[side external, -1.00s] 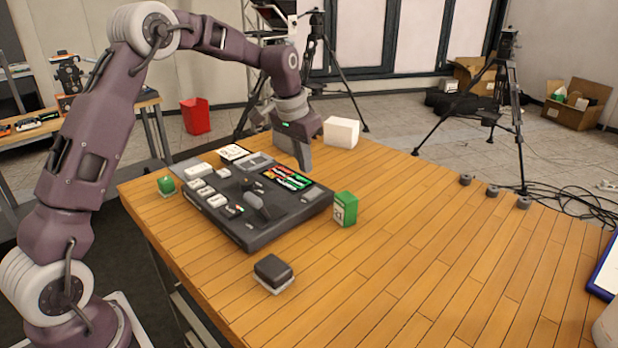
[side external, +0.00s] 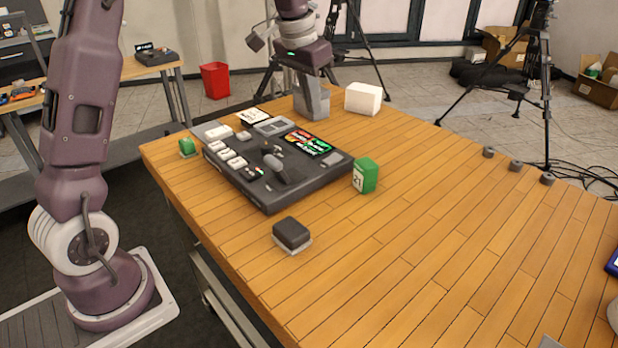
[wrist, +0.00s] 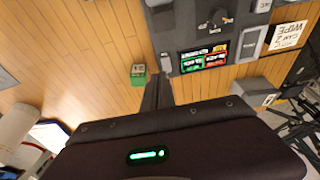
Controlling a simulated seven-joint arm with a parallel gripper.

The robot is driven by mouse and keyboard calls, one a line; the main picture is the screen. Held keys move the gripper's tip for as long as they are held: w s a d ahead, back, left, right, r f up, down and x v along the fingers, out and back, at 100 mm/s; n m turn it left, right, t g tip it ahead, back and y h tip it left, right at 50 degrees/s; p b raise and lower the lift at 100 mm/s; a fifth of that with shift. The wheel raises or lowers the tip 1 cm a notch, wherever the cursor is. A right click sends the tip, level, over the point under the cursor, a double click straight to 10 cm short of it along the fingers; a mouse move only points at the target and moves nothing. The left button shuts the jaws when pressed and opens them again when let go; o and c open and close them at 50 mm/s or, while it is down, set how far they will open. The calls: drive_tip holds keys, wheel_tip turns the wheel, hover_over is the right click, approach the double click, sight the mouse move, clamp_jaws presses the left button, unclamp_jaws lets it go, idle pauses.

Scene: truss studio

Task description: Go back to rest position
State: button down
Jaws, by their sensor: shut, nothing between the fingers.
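My gripper (side external: 312,112) is shut and empty in the side view. It points down just behind the dark control panel (side external: 275,202), over the far part of the wooden table (side external: 430,225). In the wrist view, my gripper's shut fingers (wrist: 156,90) reach toward the panel (wrist: 180,62), beside the green block. The panel carries white keys, a grey lever and a lit red and green screen (side external: 307,142).
A green block (side external: 365,175) stands right of the panel. A dark block (side external: 292,234) is in front. A small green item (side external: 187,147) is at the left edge. A white block (side external: 363,98) stands close to my gripper. The table's right half is mostly clear.

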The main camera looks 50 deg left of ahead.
drive_tip(key=s+d+r+t, duration=0.1)
drive_tip(key=s+d+r, duration=0.25)
drive_tip(key=s, duration=0.55)
drive_tip(key=s+d+r+t, duration=0.15)
drive_tip(key=s+d, duration=0.25)
drive_tip(key=s, duration=0.5)
drive_tip(key=s+d+f, duration=0.2)
drive_tip(key=s+f, duration=0.2)
drive_tip(key=s, duration=0.9)
drive_tip(key=shift+d, duration=0.2)
drive_tip(key=shift+w, duration=0.1)
